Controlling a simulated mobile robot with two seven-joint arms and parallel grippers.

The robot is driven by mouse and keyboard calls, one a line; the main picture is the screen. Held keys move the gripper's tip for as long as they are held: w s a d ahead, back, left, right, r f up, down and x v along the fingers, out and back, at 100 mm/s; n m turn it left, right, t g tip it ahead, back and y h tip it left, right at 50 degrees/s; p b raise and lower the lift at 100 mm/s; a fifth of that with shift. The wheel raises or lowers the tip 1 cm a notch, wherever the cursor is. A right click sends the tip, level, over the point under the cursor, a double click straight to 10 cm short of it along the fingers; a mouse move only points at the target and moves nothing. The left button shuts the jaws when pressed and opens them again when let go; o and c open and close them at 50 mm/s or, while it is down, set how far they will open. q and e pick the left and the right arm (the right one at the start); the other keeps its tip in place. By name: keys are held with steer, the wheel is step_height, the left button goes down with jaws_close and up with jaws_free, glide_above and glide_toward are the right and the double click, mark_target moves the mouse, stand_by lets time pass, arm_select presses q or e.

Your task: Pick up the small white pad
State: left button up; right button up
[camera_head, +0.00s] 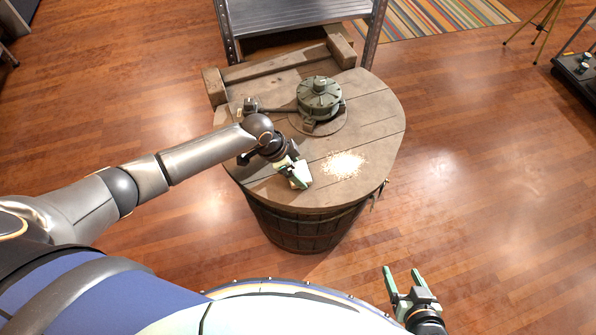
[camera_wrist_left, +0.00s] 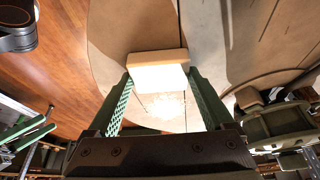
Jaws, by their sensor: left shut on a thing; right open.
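The small white pad (camera_wrist_left: 158,76) is a pale block with a tan edge along its far side in the left wrist view. In the head view the pad (camera_head: 300,176) shows between the fingers near the front of the round wooden barrel top (camera_head: 372,110). My left gripper (camera_head: 292,172) is shut on the pad; its green fingers sit on both sides of it in the left wrist view (camera_wrist_left: 160,88). I cannot tell whether the pad still touches the wood. My right gripper (camera_head: 403,276) is open and empty, low at the right, over the floor.
A pile of pale grains (camera_head: 343,165) lies on the barrel top right of the pad. A dark green metal device (camera_head: 320,98) stands behind it. A wooden frame (camera_head: 272,70) and a metal shelf (camera_head: 300,16) are at the back.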

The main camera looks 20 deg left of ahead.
mark_target(304, 172)
arm_select(q)
steer(key=shift+r, duration=0.55)
step_height(304, 172, up, 3)
steer(key=shift+s+f, duration=0.15)
steer(key=s+d+r+p, duration=0.2)
steer(key=s+d+r, duration=0.2)
steer(key=s+r, duration=0.5)
steer(key=s, duration=0.4)
steer(key=shift+d, duration=0.4)
steer(key=shift+r, duration=0.1)
